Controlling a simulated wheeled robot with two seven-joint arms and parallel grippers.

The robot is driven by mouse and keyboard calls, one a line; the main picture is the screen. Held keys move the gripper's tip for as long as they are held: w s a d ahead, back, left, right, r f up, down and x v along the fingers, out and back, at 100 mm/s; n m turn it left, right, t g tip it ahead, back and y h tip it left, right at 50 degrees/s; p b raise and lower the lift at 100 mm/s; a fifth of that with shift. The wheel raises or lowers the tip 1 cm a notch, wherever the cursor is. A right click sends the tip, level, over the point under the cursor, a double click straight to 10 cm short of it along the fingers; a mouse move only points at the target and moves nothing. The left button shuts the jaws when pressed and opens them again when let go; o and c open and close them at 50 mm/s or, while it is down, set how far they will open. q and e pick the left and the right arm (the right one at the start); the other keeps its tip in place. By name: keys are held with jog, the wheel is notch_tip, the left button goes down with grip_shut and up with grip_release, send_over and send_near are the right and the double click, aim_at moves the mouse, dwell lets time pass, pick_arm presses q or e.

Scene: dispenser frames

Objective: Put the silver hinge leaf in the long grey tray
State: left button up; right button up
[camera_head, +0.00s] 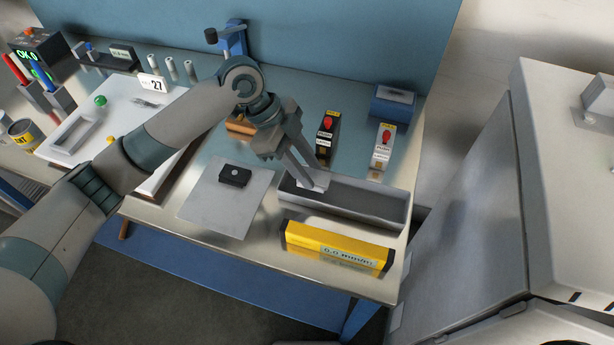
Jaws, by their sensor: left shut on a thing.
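My left gripper (312,184) reaches down over the left end of the long grey tray (365,211). It is shut on a small, pale silver piece (322,182), which looks like the silver hinge leaf. The fingers hide part of this piece. Its lower edge is at the tray's opening, and I cannot tell whether it touches the tray floor. The visible right part of the tray is empty. My right gripper is not in view.
A grey plate (222,208) with a black block (235,176) lies to the left. Two dispensers, one black (327,133) and one white (383,147), stand behind the tray. A grey cabinet (455,200) is at the right.

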pick_arm(q)
notch_tip(320, 180, down, 3)
jog(key=shift+f+p, duration=0.2)
jog(key=shift+p, duration=0.65)
jog(key=shift+f, duration=0.3)
jog(key=shift+f, duration=0.1)
jog(key=o, duration=0.9)
jog(key=shift+b+v, duration=1.55)
jog(key=shift+v, duration=4.6)
